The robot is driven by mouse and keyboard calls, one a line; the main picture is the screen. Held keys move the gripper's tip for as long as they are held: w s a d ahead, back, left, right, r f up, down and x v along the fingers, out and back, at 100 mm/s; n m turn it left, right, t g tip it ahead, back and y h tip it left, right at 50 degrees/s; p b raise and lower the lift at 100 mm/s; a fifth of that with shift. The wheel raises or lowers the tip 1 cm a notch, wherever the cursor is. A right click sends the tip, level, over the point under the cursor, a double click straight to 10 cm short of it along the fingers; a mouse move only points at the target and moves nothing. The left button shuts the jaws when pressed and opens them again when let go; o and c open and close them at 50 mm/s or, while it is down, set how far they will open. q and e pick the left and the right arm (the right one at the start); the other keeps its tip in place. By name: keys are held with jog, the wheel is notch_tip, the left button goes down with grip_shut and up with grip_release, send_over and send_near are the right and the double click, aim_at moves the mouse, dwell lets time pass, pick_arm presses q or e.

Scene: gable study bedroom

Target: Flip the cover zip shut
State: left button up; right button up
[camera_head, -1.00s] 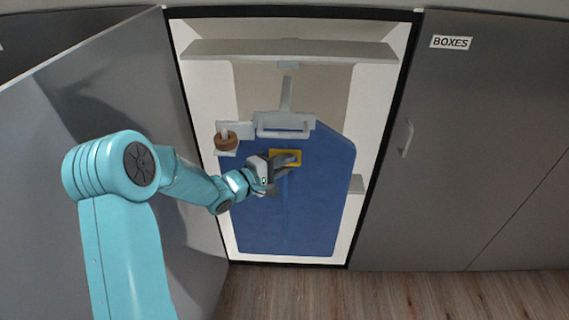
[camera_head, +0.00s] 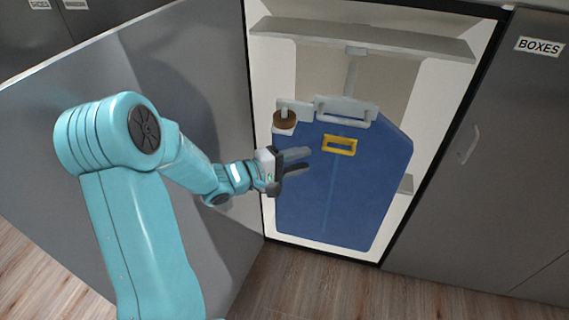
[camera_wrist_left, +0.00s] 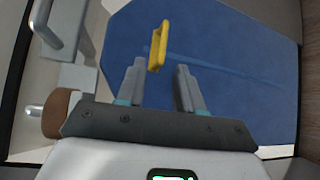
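A blue cover (camera_head: 345,195) hangs inside an open cabinet, under a light grey bracket (camera_head: 345,109). A faint vertical line runs down its front. A yellow rectangular pull (camera_head: 340,145) sits near its top, below the bracket. My left gripper (camera_head: 308,160) is open and empty, left of the yellow pull and apart from it. In the left wrist view the left gripper's two fingers (camera_wrist_left: 160,85) are spread, with the yellow pull (camera_wrist_left: 158,46) just beyond their tips and the blue cover (camera_wrist_left: 225,55) behind. My right gripper is not in view.
A brown round knob (camera_head: 285,121) on a grey mount is at the cover's upper left. The open grey door (camera_head: 130,70) stands left, behind my arm. A closed door labelled BOXES (camera_head: 480,150) is on the right. A shelf (camera_head: 365,40) crosses above.

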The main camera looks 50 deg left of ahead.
pick_arm(q)
jog(key=shift+v, duration=2.2)
jog(key=w+d+f+g+h, duration=0.2)
jog(key=w+d+f, duration=0.15)
jog(key=d, duration=0.55)
jog(key=w+d+f+g+h, duration=0.1)
jog(key=w+d+f+h, duration=0.15)
jog(key=d+f, duration=0.45)
jog(key=s+d+f+m+g, duration=0.3)
jog(key=d+f+g, duration=0.1)
jog(key=d+f, duration=0.5)
jog(key=s+d+f+m+g+y, duration=0.1)
jog(key=s+f+m+g, duration=0.3)
jog(key=s, duration=0.4)
jog(key=s+d+f+m+g+y, duration=0.1)
jog(key=s+f+m+g+y, duration=0.2)
jog(key=s+f+m, duration=0.4)
jog(key=shift+s+d+f+m+g, duration=0.25)
jog(key=shift+s+m+g, duration=0.25)
jog(key=shift+g, duration=0.3)
